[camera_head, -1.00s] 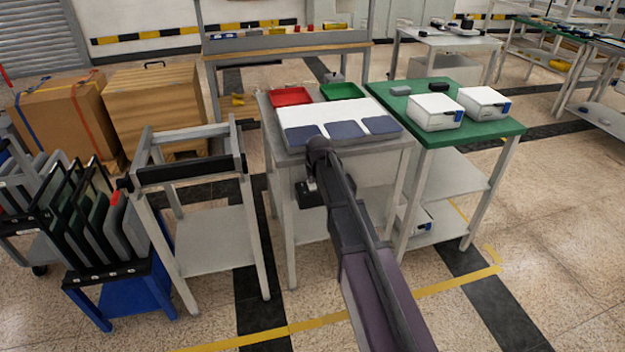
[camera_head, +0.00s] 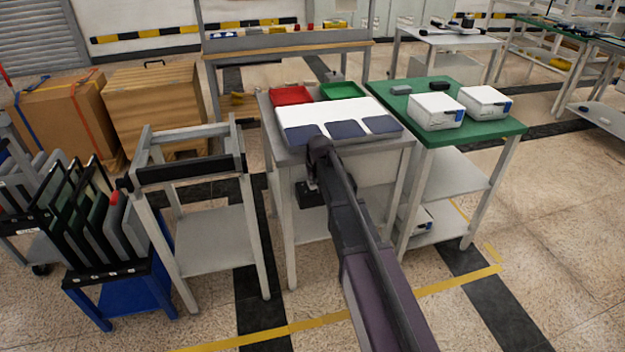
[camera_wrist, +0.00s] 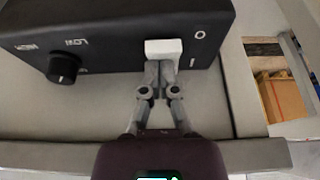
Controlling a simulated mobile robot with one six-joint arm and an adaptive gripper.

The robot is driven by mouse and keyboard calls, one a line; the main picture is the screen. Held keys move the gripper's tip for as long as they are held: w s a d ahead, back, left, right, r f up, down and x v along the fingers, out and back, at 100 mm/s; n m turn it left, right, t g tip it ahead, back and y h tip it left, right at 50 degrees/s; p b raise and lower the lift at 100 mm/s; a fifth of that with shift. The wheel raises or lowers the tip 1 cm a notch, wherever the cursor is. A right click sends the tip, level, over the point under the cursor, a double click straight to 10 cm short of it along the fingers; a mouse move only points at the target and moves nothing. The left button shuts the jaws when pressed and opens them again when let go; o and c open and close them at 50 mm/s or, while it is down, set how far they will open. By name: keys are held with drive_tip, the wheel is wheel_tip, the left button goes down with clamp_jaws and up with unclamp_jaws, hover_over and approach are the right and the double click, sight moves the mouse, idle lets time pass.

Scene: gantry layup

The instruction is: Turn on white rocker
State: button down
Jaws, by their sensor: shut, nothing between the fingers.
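In the wrist view the white rocker (camera_wrist: 163,48) sits on the face of a black control box (camera_wrist: 110,40). An "O" mark and an "I" mark lie to its right. My gripper (camera_wrist: 161,66) is shut and empty, with its fingertips at the rocker's lower edge. I cannot tell whether they press on it, nor which way the rocker is tipped. In the head view the box (camera_head: 309,196) hangs under the front edge of the middle table, with my gripper beside it. The rocker is not visible there.
A black knob (camera_wrist: 64,67) is on the same box, left of the rocker. The grey table (camera_head: 283,150) holds a white panel with dark pads, a red tray (camera_head: 291,95) and a green tray (camera_head: 342,90). A green-topped table (camera_head: 490,127) stands to the right.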

drive_tip(key=shift+s, duration=0.4)
drive_tip(key=shift+r, duration=0.15)
drive_tip(key=p+v, duration=0.4)
drive_tip(key=shift+r, duration=0.1)
drive_tip(key=p+v, duration=0.9)
drive_tip(key=shift+s+r, duration=0.15)
drive_tip(key=shift+s, duration=0.3)
drive_tip(key=shift+d, duration=0.15)
idle(0.5)
drive_tip(key=s+d+r+g+p, duration=0.1)
drive_tip(key=s+d+r+p, duration=0.1)
drive_tip(key=s, duration=0.6)
drive_tip(key=s+d+r+m+g+p, duration=0.1)
drive_tip(key=s+d+r+p, duration=0.1)
drive_tip(key=s, duration=0.7)
drive_tip(key=s+d+r+m+g+p, duration=0.1)
drive_tip(key=s+d+r+g+p, duration=0.1)
drive_tip(key=s, duration=0.6)
drive_tip(key=d+p, duration=0.1)
drive_tip(key=d, duration=0.1)
drive_tip(key=shift+s+d+r+h, duration=0.15)
drive_tip(key=shift+s+d+h, duration=0.1)
drive_tip(key=shift+d+h, duration=0.15)
drive_tip(key=c, duration=0.6)
unclamp_jaws()
drive_tip(key=shift+a, duration=0.1)
